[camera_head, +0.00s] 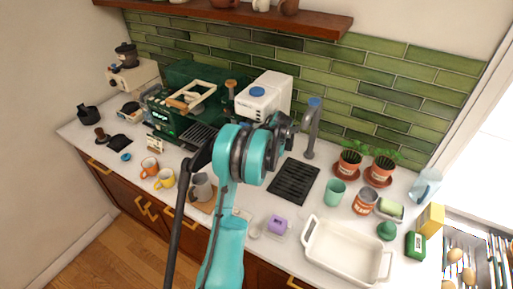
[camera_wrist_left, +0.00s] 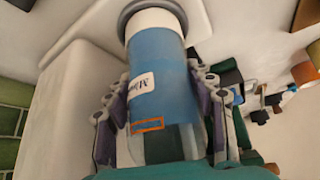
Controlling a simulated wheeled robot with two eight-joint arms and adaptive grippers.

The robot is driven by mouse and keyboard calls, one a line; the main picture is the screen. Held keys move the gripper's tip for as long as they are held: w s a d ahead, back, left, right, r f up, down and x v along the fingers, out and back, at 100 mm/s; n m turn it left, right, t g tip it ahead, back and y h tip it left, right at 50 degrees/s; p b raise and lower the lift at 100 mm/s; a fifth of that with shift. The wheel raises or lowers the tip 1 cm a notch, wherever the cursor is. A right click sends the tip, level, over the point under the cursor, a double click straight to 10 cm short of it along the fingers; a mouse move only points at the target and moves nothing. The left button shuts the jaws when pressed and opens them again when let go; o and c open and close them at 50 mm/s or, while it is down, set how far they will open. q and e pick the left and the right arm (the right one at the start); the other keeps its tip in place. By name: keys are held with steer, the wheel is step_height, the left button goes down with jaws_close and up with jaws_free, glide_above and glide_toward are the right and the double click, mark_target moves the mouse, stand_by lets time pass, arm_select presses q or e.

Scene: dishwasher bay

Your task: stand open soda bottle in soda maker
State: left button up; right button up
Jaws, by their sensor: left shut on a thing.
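In the left wrist view my left gripper (camera_wrist_left: 165,110) is shut on the soda bottle (camera_wrist_left: 162,85), a blue-labelled cylinder with a white end. That end meets a grey ring on the soda maker; how deep it sits is unclear. The bottle is hidden in the head view. My right gripper is not seen.
A green coffee machine (camera_head: 180,115) stands left of the soda maker. A grey tap-like post (camera_head: 312,130) stands close right of the gripper, behind a black grate (camera_head: 293,181). Mugs (camera_head: 165,178) and a white baking dish (camera_head: 345,252) are nearer the front edge.

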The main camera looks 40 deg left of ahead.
arm_select(q)
steer(key=shift+f, duration=0.2)
steer(key=o, duration=1.4)
steer(key=shift+r, duration=0.1)
